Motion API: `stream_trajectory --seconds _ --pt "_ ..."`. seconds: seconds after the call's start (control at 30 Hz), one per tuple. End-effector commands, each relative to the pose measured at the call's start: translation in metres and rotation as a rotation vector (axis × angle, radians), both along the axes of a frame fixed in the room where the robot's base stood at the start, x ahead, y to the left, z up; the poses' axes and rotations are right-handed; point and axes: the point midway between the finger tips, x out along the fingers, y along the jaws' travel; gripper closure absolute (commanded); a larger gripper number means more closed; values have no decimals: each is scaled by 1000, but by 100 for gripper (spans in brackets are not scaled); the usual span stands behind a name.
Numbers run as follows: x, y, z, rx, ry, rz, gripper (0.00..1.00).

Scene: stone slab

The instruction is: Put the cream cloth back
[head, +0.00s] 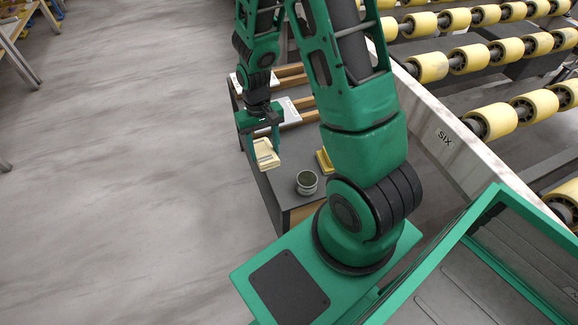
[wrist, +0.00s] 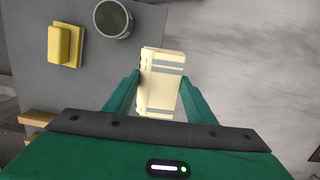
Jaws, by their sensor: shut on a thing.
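The cream cloth (wrist: 161,80) is a folded pad with grey stripes, held between the two fingers of my gripper (wrist: 160,92). In the head view the cloth (head: 265,154) hangs below my gripper (head: 262,140), at the left edge of a narrow grey table (head: 257,101). My gripper is shut on the cloth. In the wrist view the cloth's far end lies over the grey top near its edge, with floor to its right. I cannot tell whether the cloth touches the table.
A grey-green cup (head: 307,183) stands near the table's front end. A yellow block on a yellow base (wrist: 64,44) lies beside the cup. White items (head: 288,113) lie farther back near wooden rails. A roller conveyor (head: 470,60) runs along the right. Open floor (head: 110,150) is on the left.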

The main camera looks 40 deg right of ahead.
Motion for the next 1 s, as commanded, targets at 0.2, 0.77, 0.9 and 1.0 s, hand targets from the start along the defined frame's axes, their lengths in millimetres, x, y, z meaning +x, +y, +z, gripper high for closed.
stream_trajectory --seconds 0.2,0.77,0.9,1.0 --pt "-25 -7 -14 -1 2 -43 71" --pt "-8 -104 -73 -1 0 -42 71" --pt "-7 -114 -79 -1 0 -39 71" --pt "-7 -115 -82 -1 0 -38 71"
